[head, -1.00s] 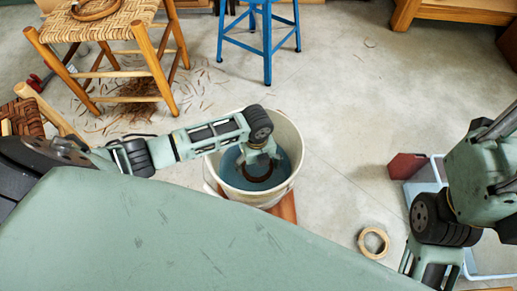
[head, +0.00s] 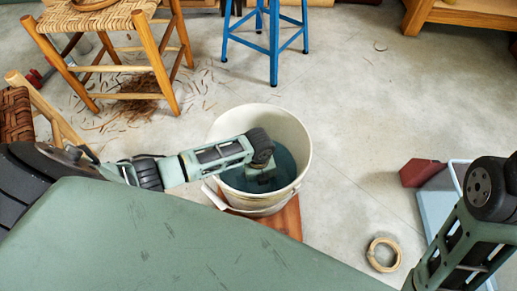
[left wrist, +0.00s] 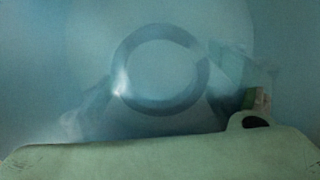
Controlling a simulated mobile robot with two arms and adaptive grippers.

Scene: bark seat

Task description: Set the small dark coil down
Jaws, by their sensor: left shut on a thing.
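Whether the coil touches the bucket's bottom I cannot tell. My right arm is at the lower right, its gripper out of view.
The bucket stands on a reddish-brown board (head: 289,220). A pale tape ring (head: 383,254) lies on the floor to the right. A blue stool (head: 272,40) and a woven-seat chair (head: 160,60) stand behind. A reddish block (head: 420,172) and a light-blue bin (head: 436,210) are at right.

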